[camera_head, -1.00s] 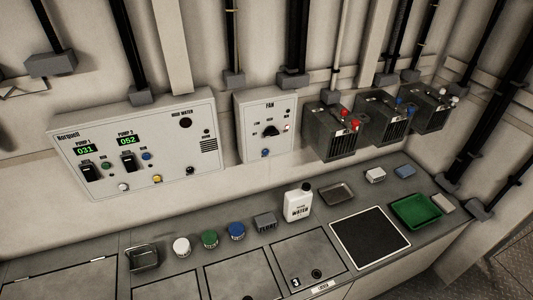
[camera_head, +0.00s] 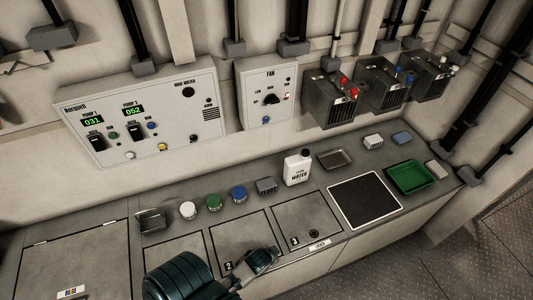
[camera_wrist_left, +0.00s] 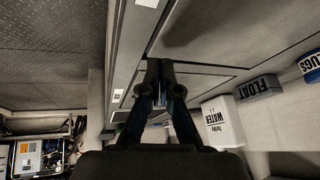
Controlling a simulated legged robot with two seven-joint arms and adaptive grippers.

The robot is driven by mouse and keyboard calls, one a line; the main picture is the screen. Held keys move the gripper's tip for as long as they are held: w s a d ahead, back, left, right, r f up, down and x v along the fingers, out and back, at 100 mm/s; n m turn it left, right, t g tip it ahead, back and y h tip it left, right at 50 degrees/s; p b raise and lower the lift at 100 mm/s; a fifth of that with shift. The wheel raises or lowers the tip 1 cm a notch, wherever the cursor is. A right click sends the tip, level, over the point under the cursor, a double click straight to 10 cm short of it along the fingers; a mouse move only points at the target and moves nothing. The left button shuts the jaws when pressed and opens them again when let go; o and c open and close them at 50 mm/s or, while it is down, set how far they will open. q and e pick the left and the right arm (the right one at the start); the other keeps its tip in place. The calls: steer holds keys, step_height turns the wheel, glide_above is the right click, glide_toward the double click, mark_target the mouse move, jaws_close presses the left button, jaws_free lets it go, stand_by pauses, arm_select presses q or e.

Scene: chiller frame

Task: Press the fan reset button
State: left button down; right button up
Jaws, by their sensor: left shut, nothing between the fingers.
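The fan panel (camera_head: 253,98) is a white box on the wall with a dark selector knob (camera_head: 271,99) in its middle. A small blue button (camera_head: 266,120) sits at its lower edge; its label is too small to read. My left gripper (camera_head: 267,257) is low over the counter hatches, well below and in front of the panel. In the left wrist view its fingers (camera_wrist_left: 159,68) are together and hold nothing. The fan panel cannot be made out in that view. My right gripper is not in view.
A larger pump panel (camera_head: 150,112) is left of the fan panel, and several dark boxes (camera_head: 330,98) hang to its right. A white water jug (camera_head: 297,170), a float block (camera_head: 265,186) and coloured caps stand on the counter (camera_head: 335,222) below. The air before the fan panel is clear.

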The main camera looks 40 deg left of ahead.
mark_target(266, 119)
arm_select(q)
steer(key=w+a+r+t+y, duration=0.1)
steer(key=w+a+r+t, duration=0.15)
steer(key=w, duration=0.25)
steer(key=w+a+r+t, duration=0.2)
steer(key=w+a+r, duration=0.2)
steer(key=w, duration=0.1)
steer(key=w+a+r+m+t+y+p, duration=0.1)
steer(key=w+a+r+t, duration=0.3)
steer(key=r, duration=0.8)
steer(key=w+a+r+t+y, duration=0.2)
steer(key=w+a+r+t, duration=0.2)
steer(key=w+a+r, duration=0.5)
step_height(266, 119, up, 3)
steer(key=shift+w+r+m+y+p, duration=0.1)
steer(key=shift+w+m+y+p, duration=0.3)
steer(key=shift+w, duration=0.2)
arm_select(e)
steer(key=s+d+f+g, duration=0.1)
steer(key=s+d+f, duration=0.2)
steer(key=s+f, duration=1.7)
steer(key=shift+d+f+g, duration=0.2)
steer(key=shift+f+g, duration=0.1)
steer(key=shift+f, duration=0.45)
arm_select(q)
steer(key=shift+a+t, duration=0.1)
steer(key=shift+t, duration=0.15)
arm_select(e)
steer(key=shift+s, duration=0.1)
